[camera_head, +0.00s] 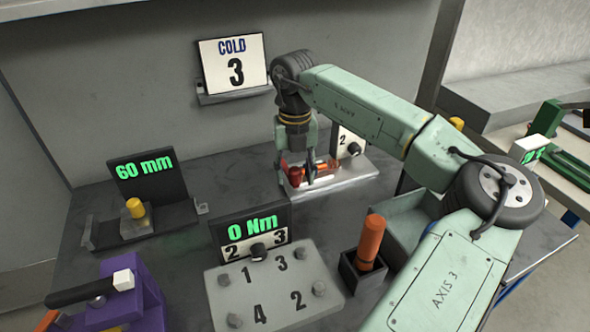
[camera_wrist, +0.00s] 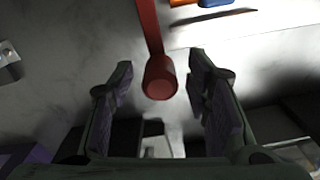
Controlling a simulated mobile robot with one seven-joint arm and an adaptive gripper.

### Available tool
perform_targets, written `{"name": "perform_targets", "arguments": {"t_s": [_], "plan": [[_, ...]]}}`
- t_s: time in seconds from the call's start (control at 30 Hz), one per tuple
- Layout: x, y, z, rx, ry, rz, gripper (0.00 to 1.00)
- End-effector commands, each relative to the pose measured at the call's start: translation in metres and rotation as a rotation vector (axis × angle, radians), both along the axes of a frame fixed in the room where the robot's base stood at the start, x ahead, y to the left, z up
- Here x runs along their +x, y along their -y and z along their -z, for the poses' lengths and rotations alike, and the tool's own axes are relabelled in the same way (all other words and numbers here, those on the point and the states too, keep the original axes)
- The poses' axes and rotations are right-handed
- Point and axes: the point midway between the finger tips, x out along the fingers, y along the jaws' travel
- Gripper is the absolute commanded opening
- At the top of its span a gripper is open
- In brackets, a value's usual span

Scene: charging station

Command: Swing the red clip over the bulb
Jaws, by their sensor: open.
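The red clip (camera_wrist: 149,27) is a flat red bar ending in a round red knob (camera_wrist: 160,77) in the wrist view. In the head view its red knob (camera_head: 295,173) shows at the left end of a pale block at the back of the bench. My gripper (camera_wrist: 161,68) is open, with one finger on each side of the knob and a gap on both sides. My gripper (camera_head: 297,160) hangs down over the block in the head view. I cannot clearly make out a bulb. An orange piece (camera_wrist: 184,2) and a blue piece (camera_wrist: 215,3) lie beside the bar.
A sign with a 2 and a dark knob (camera_head: 350,143) stands right behind the block. The 0 Nm panel (camera_head: 252,228) and numbered bolt plate (camera_head: 270,287) are in front. An orange-handled tool (camera_head: 371,240) stands in a dark holder. The 60 mm stand (camera_head: 147,173) is left.

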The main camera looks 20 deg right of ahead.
Motion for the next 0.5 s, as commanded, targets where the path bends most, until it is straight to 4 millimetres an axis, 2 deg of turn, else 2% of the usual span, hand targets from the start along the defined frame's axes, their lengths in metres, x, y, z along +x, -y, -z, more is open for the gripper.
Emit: {"name": "perform_targets", "arguments": {"t_s": [0.17,0.5], "plan": [[0.0000,0.0000,0.0001,0.000,0.000,0.000,0.43],[0.0001,0.0000,-0.0002,0.000,0.000,0.000,0.20]]}}
